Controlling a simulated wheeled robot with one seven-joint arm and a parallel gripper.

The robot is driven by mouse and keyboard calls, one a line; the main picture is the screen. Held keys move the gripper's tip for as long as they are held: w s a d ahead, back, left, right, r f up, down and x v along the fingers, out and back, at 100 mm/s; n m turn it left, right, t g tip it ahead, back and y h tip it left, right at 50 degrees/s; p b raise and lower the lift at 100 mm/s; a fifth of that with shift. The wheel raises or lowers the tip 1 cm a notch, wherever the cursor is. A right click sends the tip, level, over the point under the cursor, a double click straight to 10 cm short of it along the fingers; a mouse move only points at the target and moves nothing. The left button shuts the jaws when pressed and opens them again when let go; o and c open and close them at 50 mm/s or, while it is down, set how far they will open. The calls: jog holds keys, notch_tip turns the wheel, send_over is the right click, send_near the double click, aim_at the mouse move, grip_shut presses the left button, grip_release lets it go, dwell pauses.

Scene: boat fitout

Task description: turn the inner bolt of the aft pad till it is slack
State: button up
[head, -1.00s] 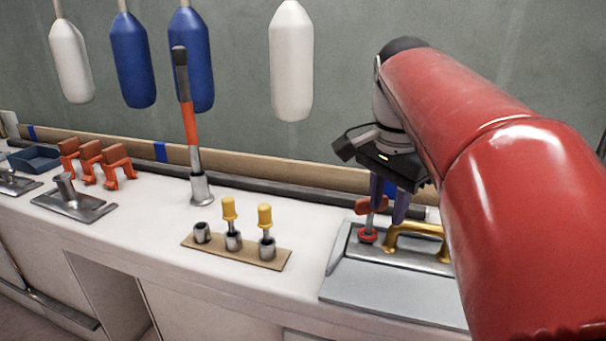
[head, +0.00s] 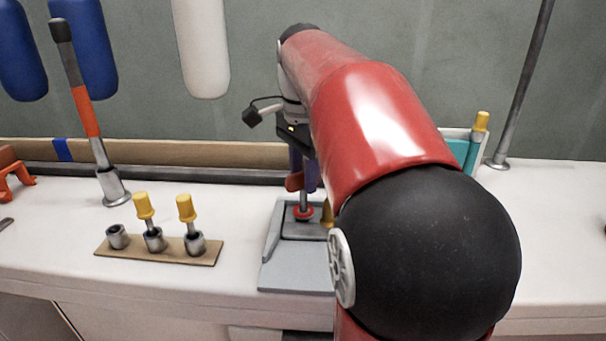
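A grey pad (head: 290,272) with a raised plate lies on the white counter, its right part hidden by my arm. On it stands a metal shaft (head: 303,199) with a red collar (head: 303,213) at its foot and a red handle (head: 294,182) at its top. A sliver of a gold fitting (head: 326,214) shows beside it. My gripper (head: 304,183) points down at the red handle, its dark purple fingers overlapping it. My arm and the fingers hide whether they close on the handle. The bolt itself is not clearly visible.
A brown board (head: 120,250) holds several metal sockets, two with yellow-handled tools. An orange-and-black lever (head: 86,112) stands at left. A teal holder (head: 460,150) and a grey pole (head: 522,85) stand at right. Fenders (head: 203,50) hang behind. Counter between board and pad is clear.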

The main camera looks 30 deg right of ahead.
grip_shut()
jog(key=shift+r+n+p, duration=0.1)
jog(key=shift+n+p, duration=0.6)
jog(key=shift+n, duration=0.2)
jog(key=n+p, duration=0.1)
jog(key=n, duration=0.1)
jog(key=shift+n, duration=0.3)
jog(key=n, duration=0.5)
jog(key=shift+f, duration=0.25)
jog(key=shift+n, duration=0.3)
